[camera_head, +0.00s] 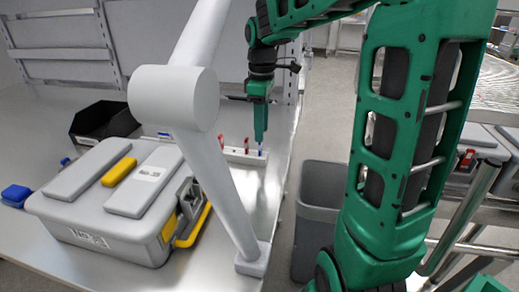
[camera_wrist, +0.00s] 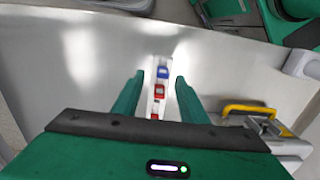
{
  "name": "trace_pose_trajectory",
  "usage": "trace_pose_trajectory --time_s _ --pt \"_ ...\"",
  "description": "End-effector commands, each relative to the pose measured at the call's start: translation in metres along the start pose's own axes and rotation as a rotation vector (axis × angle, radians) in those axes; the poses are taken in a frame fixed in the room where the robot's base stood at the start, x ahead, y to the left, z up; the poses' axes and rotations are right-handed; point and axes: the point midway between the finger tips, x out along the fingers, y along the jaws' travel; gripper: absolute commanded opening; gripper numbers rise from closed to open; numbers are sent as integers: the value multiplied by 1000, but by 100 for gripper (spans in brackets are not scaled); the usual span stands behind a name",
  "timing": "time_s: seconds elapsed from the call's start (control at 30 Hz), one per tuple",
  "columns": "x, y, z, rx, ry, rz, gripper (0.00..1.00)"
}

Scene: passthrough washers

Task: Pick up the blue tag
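The blue tag (camera_head: 260,152) stands at the right end of a low white holder (camera_head: 236,158) on the metal table, close below my gripper (camera_head: 260,138) in the head view. In the wrist view the blue tag (camera_wrist: 163,72) lies between the tips of my gripper (camera_wrist: 160,77), with a visible gap to each finger. My gripper is open and appears empty. Two red tags stand in the same row; the nearer one in the wrist view (camera_wrist: 159,90) is beside the blue tag. Whether a finger touches the blue tag is not visible in the head view.
A grey case (camera_head: 110,200) with yellow latches stands left of the holder. A black bin (camera_head: 103,122) and a blue object (camera_head: 16,195) are farther left. A grey waste bin (camera_head: 318,205) stands beyond the table's right edge.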

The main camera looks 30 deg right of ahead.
Motion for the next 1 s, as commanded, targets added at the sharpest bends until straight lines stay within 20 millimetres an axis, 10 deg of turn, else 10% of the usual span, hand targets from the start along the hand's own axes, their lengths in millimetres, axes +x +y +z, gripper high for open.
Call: trace_pose_trajectory --time_s 0.77,1.0 --pt "56 -4 -2 3 0 1 39" --pt "56 -4 -2 3 0 1 0"
